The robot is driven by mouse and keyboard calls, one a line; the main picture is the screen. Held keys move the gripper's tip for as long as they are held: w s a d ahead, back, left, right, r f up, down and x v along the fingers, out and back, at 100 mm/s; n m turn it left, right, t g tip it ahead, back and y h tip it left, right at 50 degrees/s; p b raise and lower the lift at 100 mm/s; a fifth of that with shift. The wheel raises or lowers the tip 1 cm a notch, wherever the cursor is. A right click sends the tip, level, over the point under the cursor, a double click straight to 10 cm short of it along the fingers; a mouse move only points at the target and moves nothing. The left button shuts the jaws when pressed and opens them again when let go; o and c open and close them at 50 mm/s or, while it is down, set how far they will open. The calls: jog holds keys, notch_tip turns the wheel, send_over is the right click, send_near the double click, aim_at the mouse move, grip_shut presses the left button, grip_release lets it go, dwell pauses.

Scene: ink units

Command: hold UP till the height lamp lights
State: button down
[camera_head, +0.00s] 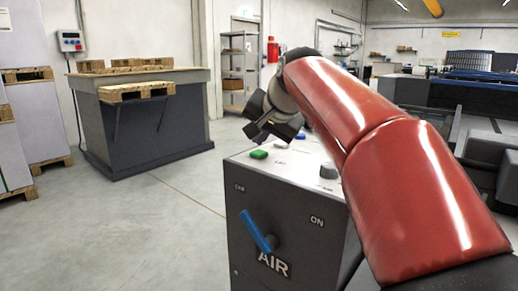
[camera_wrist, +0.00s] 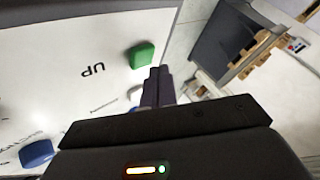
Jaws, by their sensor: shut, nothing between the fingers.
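The green UP button (camera_wrist: 141,54) stands on the white panel near its edge in the wrist view, beside the printed word UP. In the head view a green button (camera_head: 258,154) shows on top of the grey control box (camera_head: 290,205). My gripper (camera_wrist: 158,72) is shut and empty, its tips just beside the green button in the wrist view; I cannot tell whether they touch it. In the head view my gripper (camera_head: 277,133) hangs over the box top. A pale round part (camera_wrist: 135,93) is partly hidden by the fingers. I cannot pick out the height lamp.
A blue button (camera_wrist: 36,152) is elsewhere on the panel. A grey knob (camera_head: 328,171) is on the box top, and a blue lever (camera_head: 257,231) on its front, near ON and AIR. A dark table (camera_head: 145,130) with pallets stands left. The floor between is clear.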

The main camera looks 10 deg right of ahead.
aim_at(261, 154)
notch_tip(261, 154, up, 3)
jog(key=p, duration=0.2)
jog(key=shift+f+p, duration=0.15)
jog(key=shift+p, duration=0.15)
jog(key=shift+r+p, duration=0.4)
jog(key=shift+r, duration=0.75)
